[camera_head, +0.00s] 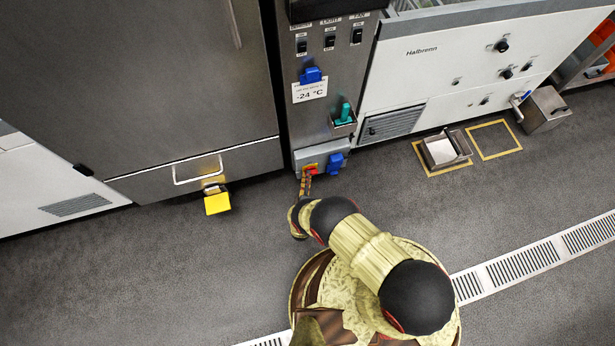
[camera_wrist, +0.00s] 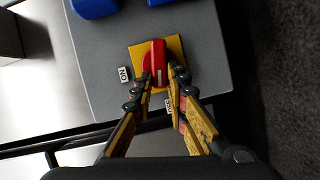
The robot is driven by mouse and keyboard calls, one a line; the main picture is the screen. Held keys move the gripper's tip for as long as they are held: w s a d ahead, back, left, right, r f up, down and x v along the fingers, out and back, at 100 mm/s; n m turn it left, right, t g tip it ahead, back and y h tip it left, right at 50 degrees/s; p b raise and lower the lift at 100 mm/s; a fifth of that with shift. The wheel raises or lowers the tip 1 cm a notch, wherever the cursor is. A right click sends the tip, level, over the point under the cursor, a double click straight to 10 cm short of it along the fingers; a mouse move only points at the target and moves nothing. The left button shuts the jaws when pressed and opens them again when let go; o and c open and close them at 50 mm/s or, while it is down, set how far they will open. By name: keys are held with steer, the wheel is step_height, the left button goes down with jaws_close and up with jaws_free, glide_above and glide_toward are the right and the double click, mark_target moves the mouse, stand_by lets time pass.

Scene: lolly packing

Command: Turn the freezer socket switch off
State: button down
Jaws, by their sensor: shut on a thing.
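The red rotary switch (camera_wrist: 158,58) sits on a yellow square plate (camera_wrist: 137,54) on a grey socket box (camera_wrist: 100,45). In the head view, the red switch (camera_head: 310,170) is low on the grey column, on the box (camera_head: 318,155). My gripper (camera_wrist: 162,80) has its two fingers on either side of the red handle and is shut on it. The handle lies upright in the wrist view. An ON label (camera_wrist: 124,74) is left of the plate. A second label (camera_wrist: 168,104) shows between the fingers, partly hidden. In the head view, my gripper (camera_head: 306,180) is small and mostly covers the handle's lower side.
A blue plug (camera_head: 335,163) is right of the switch. Above are a teal-handled item (camera_head: 344,113), a -24 °C card (camera_head: 310,91) and black rocker switches (camera_head: 330,41). A yellow pedal (camera_head: 217,203) protrudes at left.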

steer(key=shift+f+n, duration=0.1)
steer(key=shift+n, duration=0.4)
steer(key=shift+a, duration=0.1)
steer(key=c, duration=1.8)
jaws_free()
steer(key=shift+o, duration=0.2)
steer(key=s, duration=0.7)
steer(key=shift+s+a, duration=0.2)
steer(key=shift+a, duration=0.15)
steer(key=shift+r, duration=0.25)
